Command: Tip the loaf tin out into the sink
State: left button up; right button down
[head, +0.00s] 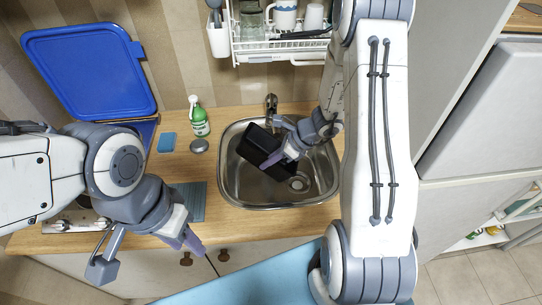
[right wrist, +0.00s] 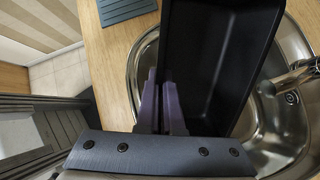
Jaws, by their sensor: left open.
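The black loaf tin (head: 262,150) is tilted over the left part of the steel sink (head: 236,197), below the tap. In the right wrist view the tin (right wrist: 222,60) shows its dark inside, and I see no contents in it. My right gripper (head: 277,160) is at the tin's side. In the right wrist view its purple fingers (right wrist: 161,100) stand close together with the tin's wall between them. I cannot tell whether the tin touches the sink. My left gripper (head: 193,243) is open and empty over the counter's front edge.
The tap (head: 271,103) rises behind the sink. A green bottle (head: 200,122), a small round lid (head: 199,146) and a blue sponge (head: 167,142) are left of it. A dish rack (head: 280,48) hangs above.

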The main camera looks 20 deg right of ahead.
aim_at(258, 159)
jog(key=a+h+p, duration=0.1)
jog(key=h+p, duration=0.1)
jog(key=p, duration=0.1)
jog(key=r+g+h+p, duration=0.1)
jog(key=h+p, duration=0.1)
jog(key=p, duration=0.1)
jog(key=a+r+h+p, duration=0.1)
jog(key=p, duration=0.2)
jog(key=shift+w+a+n+g+h, duration=0.3)
jog(key=shift+w+g+h, duration=0.05)
jog(key=shift+g+h, duration=0.05)
jog(key=shift+a+h+p, duration=0.1)
jog(key=shift+h+p, duration=0.3)
jog(key=shift+p, duration=0.4)
jog(key=shift+f, duration=0.1)
jog(key=shift+f, duration=0.1)
